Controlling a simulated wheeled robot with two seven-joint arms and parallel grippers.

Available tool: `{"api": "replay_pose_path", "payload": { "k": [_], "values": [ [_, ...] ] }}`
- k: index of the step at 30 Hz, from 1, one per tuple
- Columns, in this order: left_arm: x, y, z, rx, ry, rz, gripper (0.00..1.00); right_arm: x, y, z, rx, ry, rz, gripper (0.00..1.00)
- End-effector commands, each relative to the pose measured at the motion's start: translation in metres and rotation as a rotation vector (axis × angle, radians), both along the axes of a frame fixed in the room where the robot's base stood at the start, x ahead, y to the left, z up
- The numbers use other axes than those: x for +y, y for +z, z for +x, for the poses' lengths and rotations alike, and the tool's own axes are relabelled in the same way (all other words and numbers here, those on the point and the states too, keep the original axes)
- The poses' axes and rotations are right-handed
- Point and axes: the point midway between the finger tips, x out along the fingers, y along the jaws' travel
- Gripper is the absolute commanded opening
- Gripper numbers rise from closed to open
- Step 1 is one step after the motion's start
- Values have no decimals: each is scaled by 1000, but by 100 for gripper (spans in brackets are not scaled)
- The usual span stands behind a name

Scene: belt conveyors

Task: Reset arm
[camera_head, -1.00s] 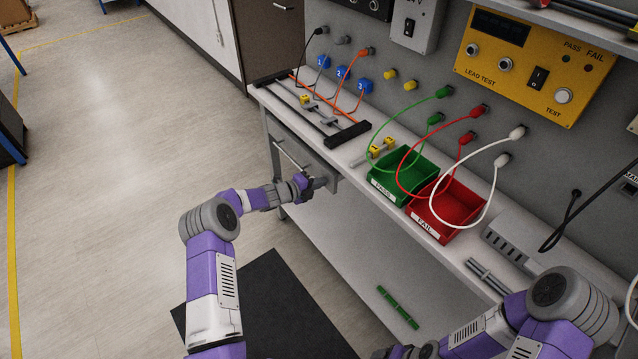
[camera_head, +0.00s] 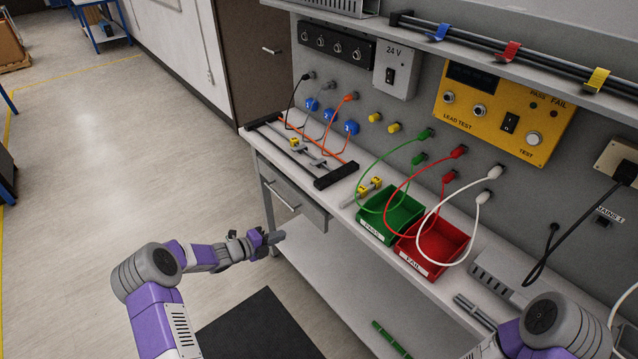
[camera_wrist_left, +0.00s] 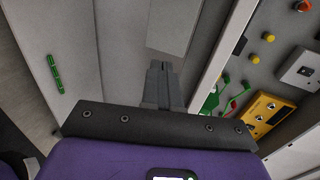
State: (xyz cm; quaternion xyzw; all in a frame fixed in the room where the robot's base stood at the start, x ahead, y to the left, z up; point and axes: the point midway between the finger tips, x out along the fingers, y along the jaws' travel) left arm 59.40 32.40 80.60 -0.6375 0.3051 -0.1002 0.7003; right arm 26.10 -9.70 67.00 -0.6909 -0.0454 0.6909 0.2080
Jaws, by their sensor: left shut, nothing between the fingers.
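My left gripper (camera_head: 273,238) is at the left of the bench in the head view, in front of the drawer and below the bench top. Its fingers are closed together with nothing between them, as the left wrist view (camera_wrist_left: 162,70) also shows. It touches nothing that I can see. My right arm (camera_head: 540,325) shows at the lower right of the head view; its gripper is outside the picture.
The bench top (camera_head: 335,205) carries a green PASS bin (camera_head: 375,232), a red FAIL bin (camera_head: 425,262) and a black-ended rack (camera_head: 335,176). A drawer (camera_head: 290,200) hangs beneath. A green rod (camera_head: 390,338) lies on the lower shelf.

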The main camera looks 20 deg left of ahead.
Motion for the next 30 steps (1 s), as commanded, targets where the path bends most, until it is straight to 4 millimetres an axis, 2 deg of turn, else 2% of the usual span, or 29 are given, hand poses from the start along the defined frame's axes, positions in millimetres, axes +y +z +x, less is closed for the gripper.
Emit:
{"api": "replay_pose_path", "payload": {
  "k": [5, 8, 11, 14, 15, 17, 20, 24, 27, 29, 30],
  "values": [
    [-5, -4, -3, 3, -18, 20, 0, 0, 0, 0, 0, 0, 0, 76],
    [-27, -20, -14, 10, -106, 118, 0, 0, 0, 0, 0, 0, 0, 76],
    [-69, -51, -43, 4, -305, 318, 0, 0, 0, 0, 0, 0, 0, 76],
    [-114, -88, -90, -60, -620, 592, 0, 0, 0, 0, 0, 0, 0, 76],
    [-129, -101, -111, -106, -761, 701, 0, 0, 0, 0, 0, 0, 0, 76],
    [-148, -117, -142, -199, -975, 853, 0, 0, 0, 0, 0, 0, 0, 76],
    [-169, -136, -192, -413, -1336, 1076, 0, 0, 0, 0, 0, 0, 0, 76],
    [-188, -150, -250, -843, -1815, 1311, 0, 0, 0, 0, 0, 0, 0, 76],
    [-198, -151, -282, -1228, -2097, 1418, 0, 0, 0, 0, 0, 0, 0, 76],
    [-205, -149, -298, -1469, -2220, 1455, 0, 0, 0, 0, 0, 0, 0, 76],
    [-209, -148, -306, 1599, 2251, -1451, 0, 0, 0, 0, 0, 0, 0, 76]
  ]
}}
